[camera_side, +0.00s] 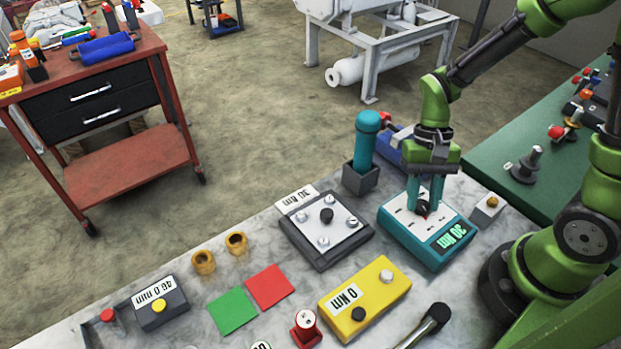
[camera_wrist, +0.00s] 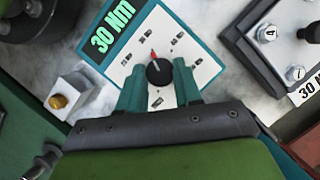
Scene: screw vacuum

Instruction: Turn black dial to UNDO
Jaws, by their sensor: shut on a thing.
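The black dial (camera_wrist: 159,73) sits on the white face of a teal box (camera_side: 399,238) with a green "30 Nm" display (camera_side: 452,239). A red pointer shows at the dial's edge, and small marks, too small to read, ring it. In the side view the dial (camera_side: 422,208) is partly hidden by my fingers. My gripper (camera_side: 425,200) points down over the box, with its teal fingers shut on the dial. In the wrist view my gripper (camera_wrist: 160,85) has one finger on each side of the dial.
A grey plate with screws (camera_side: 326,228) lies left of the teal box. A teal cylinder in a grey holder (camera_side: 366,150) stands behind it. A small box with a yellow button (camera_side: 488,208) is close on the right. A yellow box (camera_side: 365,298) stands in front.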

